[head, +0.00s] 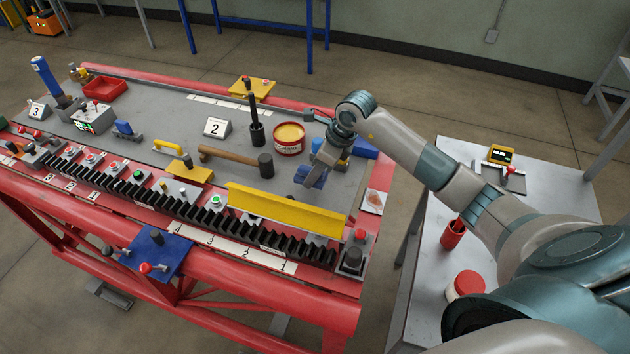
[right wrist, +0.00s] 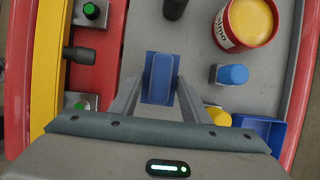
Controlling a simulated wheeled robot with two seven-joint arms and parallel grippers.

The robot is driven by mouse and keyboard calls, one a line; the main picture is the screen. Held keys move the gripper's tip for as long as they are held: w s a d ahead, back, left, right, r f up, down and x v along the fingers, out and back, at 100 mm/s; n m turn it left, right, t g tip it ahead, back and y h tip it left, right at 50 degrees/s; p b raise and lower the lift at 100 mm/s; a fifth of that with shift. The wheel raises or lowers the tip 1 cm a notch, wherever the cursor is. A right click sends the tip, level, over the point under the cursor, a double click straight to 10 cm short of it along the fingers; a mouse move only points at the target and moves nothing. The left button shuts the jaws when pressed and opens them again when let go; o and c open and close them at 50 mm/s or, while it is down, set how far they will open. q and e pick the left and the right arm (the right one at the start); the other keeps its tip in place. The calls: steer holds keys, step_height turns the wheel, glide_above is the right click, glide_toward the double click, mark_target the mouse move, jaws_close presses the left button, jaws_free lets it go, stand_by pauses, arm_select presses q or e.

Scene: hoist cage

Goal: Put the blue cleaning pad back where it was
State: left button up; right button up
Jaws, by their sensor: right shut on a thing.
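The blue cleaning pad (right wrist: 148,94) has a flat base and a raised rounded grip, seen between my right gripper's fingers in the right wrist view. My right gripper (head: 316,172) is shut on it, pointing down over the grey table top near its right end. The pad (head: 312,181) also shows below the fingers in the head view. I cannot tell whether its underside touches the table. My left gripper is in neither view.
A red tin of yellow paste (head: 289,140), a hammer (head: 238,159) and a yellow beam (head: 285,211) stand close to the pad. A blue tray (head: 364,148) and a blue-capped item (right wrist: 232,74) are beside my right gripper.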

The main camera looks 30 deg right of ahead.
steer(key=shift+f+b, duration=0.85)
steer(key=shift+f, duration=1.1)
steer(key=shift+f, duration=0.2)
steer(key=o, duration=1)
steer(key=shift+r, duration=0.2)
steer(key=shift+r, duration=0.2)
steer(key=shift+p+v, duration=3.05)
steer(key=shift+v, duration=2.75)
